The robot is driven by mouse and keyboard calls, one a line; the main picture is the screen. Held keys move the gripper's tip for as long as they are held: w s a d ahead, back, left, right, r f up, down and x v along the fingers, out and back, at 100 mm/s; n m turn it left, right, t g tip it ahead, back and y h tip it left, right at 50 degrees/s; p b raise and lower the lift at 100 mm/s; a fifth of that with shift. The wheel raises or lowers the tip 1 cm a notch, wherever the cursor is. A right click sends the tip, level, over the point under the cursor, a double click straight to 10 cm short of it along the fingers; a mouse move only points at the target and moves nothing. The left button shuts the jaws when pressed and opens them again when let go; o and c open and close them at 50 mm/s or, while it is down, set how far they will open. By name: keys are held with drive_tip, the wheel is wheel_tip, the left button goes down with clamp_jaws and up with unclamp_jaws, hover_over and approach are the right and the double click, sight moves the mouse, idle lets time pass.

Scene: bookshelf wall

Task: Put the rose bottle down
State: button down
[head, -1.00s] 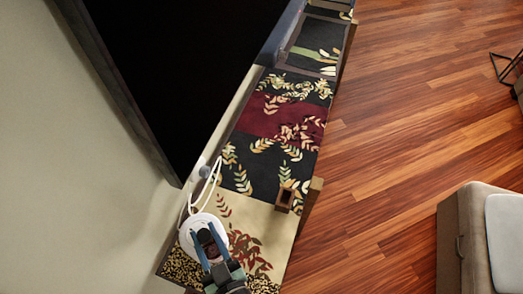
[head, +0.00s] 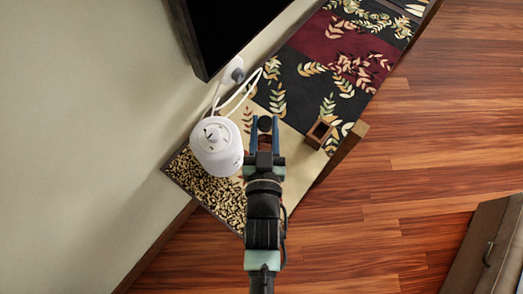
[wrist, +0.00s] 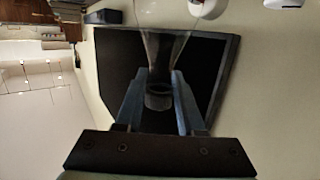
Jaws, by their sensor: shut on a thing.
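The rose bottle (wrist: 163,45) is clear glass in the wrist view, its narrow neck between my fingers and its wider body beyond them. My gripper (wrist: 160,88) is shut on that neck. In the head view my gripper (head: 265,125) is above the low patterned shelf top (head: 292,97), just right of a white round appliance. There only a dark round end of the bottle (head: 265,124) shows between the blue fingers. My gripper and arm hide the rest of the bottle. I cannot tell the gap between bottle and shelf.
The white appliance (head: 217,147) stands close to the left of my gripper, its cord running to a wall socket (head: 236,70). A small wooden open box (head: 319,133) stands at the right edge. A dark screen (head: 225,28) hangs behind. The patterned surface farther back has clear room.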

drive_tip(key=w+b, duration=0.2)
drive_tip(key=b, duration=0.2)
drive_tip(key=w+a+b, duration=0.1)
drive_tip(key=w+b, duration=0.1)
drive_tip(key=b, duration=0.2)
drive_tip(key=w+b, duration=0.1)
drive_tip(key=b, duration=0.3)
drive_tip(key=shift+w+a+f, duration=0.15)
drive_tip(key=shift+w+f, duration=0.25)
wheel_tip(320, 180, down, 10)
drive_tip(key=b, duration=0.1)
drive_tip(key=shift+r, duration=0.25)
drive_tip(key=shift+f+b, duration=0.1)
drive_tip(key=shift+b, duration=0.2)
drive_tip(key=c, duration=0.5)
unclamp_jaws()
drive_tip(key=shift+f, duration=0.15)
drive_tip(key=s, duration=0.4)
drive_tip(key=s+r, duration=0.1)
drive_tip(key=s, duration=0.3)
drive_tip(key=s+r, duration=0.1)
drive_tip(key=s, duration=0.3)
